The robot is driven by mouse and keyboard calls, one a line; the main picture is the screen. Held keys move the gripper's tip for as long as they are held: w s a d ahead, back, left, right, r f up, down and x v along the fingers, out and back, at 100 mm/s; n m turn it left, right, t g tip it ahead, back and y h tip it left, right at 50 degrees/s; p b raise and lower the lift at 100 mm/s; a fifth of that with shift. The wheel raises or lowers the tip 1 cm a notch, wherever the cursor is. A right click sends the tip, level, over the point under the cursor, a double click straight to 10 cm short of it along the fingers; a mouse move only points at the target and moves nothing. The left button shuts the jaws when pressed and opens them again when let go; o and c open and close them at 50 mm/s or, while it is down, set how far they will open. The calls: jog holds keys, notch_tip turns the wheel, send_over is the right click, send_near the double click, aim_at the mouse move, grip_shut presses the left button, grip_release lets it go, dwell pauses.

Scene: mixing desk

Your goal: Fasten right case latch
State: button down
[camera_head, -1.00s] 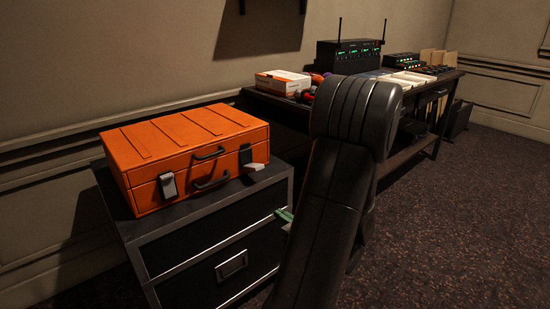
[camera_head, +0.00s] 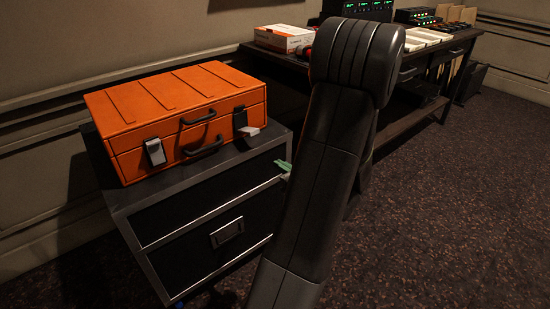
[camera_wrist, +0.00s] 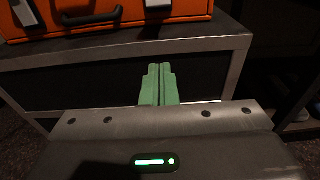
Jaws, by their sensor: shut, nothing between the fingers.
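The orange case (camera_head: 175,115) stands closed on top of a dark cabinet. Its right latch (camera_head: 240,119) has a pale lever (camera_head: 250,131) that sticks out from the case front. The left latch (camera_head: 155,152) lies flat against the front. In the wrist view the pale right lever (camera_wrist: 157,5) is cut by the top edge. My gripper (camera_head: 284,166) is shut and empty, in front of and below the right lever, apart from it. Its green fingers (camera_wrist: 159,70) are pressed together before the cabinet's top edge. My arm hides part of the gripper in the head view.
The cabinet (camera_head: 195,212) has a metal-edged top with a narrow bare strip before the case. A long desk (camera_head: 430,98) with a white-orange box (camera_head: 283,38) and electronics stands behind at right. Open carpet lies at the right. Handles (camera_head: 203,148) project between the latches.

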aim_at(249, 132)
jog(key=b+x, duration=0.2)
jog(key=x, duration=0.6)
jog(key=shift+a+f, duration=0.15)
jog(key=shift+a, duration=0.05)
jog(key=r, duration=0.1)
jog(key=w+r, duration=0.1)
jog(key=r, duration=0.1)
jog(key=shift+w+a, duration=0.15)
jog(key=shift+a, duration=0.2)
jog(key=shift+w+a+r, duration=0.1)
jog(key=shift+w+r, duration=0.1)
jog(key=shift+r, duration=0.35)
jog(key=shift+r, duration=0.15)
jog(key=shift+r+p, duration=0.15)
jog(key=shift+p, duration=0.6)
